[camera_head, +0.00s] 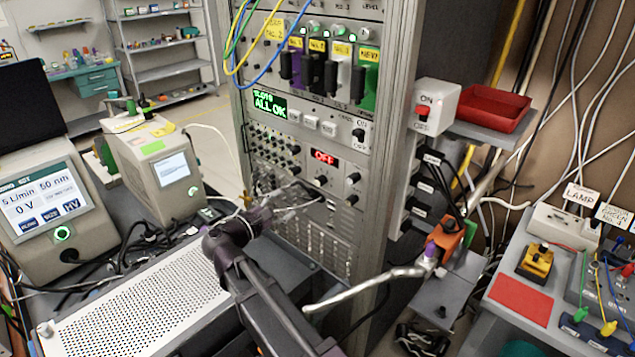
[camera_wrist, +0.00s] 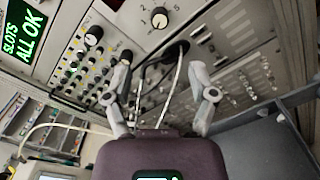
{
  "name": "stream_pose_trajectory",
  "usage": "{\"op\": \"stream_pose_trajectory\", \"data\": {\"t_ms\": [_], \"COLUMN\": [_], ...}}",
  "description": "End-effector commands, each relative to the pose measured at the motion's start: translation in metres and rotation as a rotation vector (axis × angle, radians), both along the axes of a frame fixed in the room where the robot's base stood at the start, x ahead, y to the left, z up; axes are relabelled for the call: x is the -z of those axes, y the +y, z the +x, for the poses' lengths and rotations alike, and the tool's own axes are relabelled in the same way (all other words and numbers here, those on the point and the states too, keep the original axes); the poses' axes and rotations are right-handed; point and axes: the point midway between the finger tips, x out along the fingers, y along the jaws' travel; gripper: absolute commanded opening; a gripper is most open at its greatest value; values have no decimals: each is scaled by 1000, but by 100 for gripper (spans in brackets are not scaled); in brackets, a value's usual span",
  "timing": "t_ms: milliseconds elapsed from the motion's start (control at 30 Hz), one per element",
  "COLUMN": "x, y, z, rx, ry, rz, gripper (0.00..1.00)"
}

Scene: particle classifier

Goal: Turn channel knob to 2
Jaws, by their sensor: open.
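A black round knob (camera_wrist: 160,18) with a ring of printed numbers shows at the top of the wrist view. It appears to be the channel knob. In the head view it is a small dark knob (camera_head: 322,181) below the red OFF display. Its pointer is too small to read surely. My gripper (camera_wrist: 160,75) is open, with its two fingers spread and nothing held. Its fingers lie below the numbered knob in the wrist view, apart from it. In the head view my gripper (camera_head: 300,197) is in front of the rack's lower panel, below and left of the knob.
Other black knobs (camera_wrist: 93,36) and rows of small knobs (camera_wrist: 85,65) sit beside the numbered one. Cables (camera_wrist: 175,75) run between my fingers. A perforated grey box (camera_head: 140,300) stands in front of the rack. An orange cable block (camera_head: 450,238) is on the right.

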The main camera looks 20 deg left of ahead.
Motion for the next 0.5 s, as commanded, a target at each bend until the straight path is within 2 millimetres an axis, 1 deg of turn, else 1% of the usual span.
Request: {"op": "stream_pose_trajectory", "data": {"t_ms": [133,267,500], "x": [0,0,0], "y": [1,-1,-11], "z": [1,7,30], "rx": [-1,-1,-1], "ry": [0,0,0], "rz": [0,0,0], "gripper": [74,74,74]}}
